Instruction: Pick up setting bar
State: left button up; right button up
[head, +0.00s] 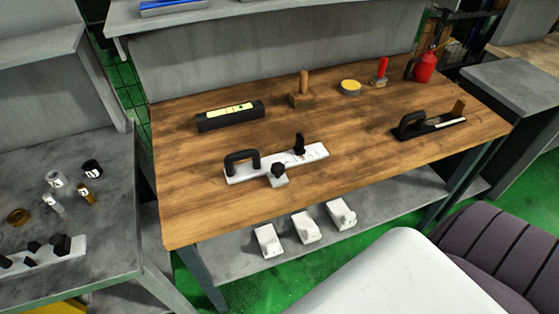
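A white bar (305,161) with a black loop handle at its left end lies near the middle of the wooden bench top. It carries a black upright knob and a small grey block with a black knob at its front edge. It looks like the setting bar, but no readable label confirms this. A dark tool (433,126) with a black handle and a wooden knob lies at the right end of the bench. Neither of my grippers is in view.
The wooden bench (200,205) also bears a black level (230,117), a wooden-handled brush (302,90), a yellow-topped tin (350,88), a red-handled tool (381,72) and a red oil can (425,67). Its front left is clear. Grey table (110,235) at left holds small parts.

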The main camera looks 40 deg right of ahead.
aim_at(281, 160)
jog(key=i+j+z, duration=0.1)
jog(key=j+z, duration=0.65)
jog(key=z, duration=0.2)
jog(key=i, duration=0.05)
